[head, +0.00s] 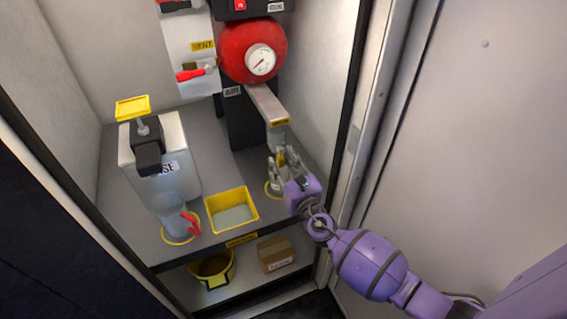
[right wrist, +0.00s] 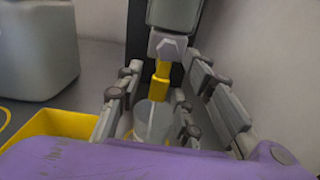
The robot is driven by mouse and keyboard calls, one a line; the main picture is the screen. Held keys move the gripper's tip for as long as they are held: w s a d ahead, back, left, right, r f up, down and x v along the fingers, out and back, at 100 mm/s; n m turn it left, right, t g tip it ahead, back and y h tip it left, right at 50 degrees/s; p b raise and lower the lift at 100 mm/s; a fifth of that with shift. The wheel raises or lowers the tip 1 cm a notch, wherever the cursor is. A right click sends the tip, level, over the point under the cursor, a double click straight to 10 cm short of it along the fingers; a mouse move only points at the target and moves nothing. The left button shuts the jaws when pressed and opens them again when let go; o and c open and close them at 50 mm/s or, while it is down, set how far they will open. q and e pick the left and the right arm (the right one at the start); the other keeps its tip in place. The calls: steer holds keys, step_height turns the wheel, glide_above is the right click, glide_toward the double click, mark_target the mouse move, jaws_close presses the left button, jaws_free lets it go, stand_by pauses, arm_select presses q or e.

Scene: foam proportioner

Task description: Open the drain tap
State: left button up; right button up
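The drain tap is a grey fitting with a yellow lever (right wrist: 162,78), under a grey-green body at the end of the outlet arm (head: 267,102). In the head view the yellow lever (head: 281,158) is small and partly covered by the fingers. My right gripper (head: 284,164) is purple with grey fingers and reaches in from the right. In the right wrist view its fingers (right wrist: 161,84) stand apart on both sides of the lever; I see no clear contact. A clear cup (right wrist: 154,120) is below the lever, partly hidden. My left gripper is not in view.
A yellow tray (head: 231,209) sits left of my right gripper. A white container (head: 160,165) and a clear jug with a red handle (head: 178,220) stand further left. A red tank with a gauge (head: 252,50) is above. The cabinet's right wall is close.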

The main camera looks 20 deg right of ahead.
steer(key=shift+d+f, duration=0.1)
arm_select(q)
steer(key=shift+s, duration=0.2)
arm_select(e)
steer(key=s, duration=0.7)
steer(key=shift+s, duration=0.3)
steer(key=shift+d, duration=0.1)
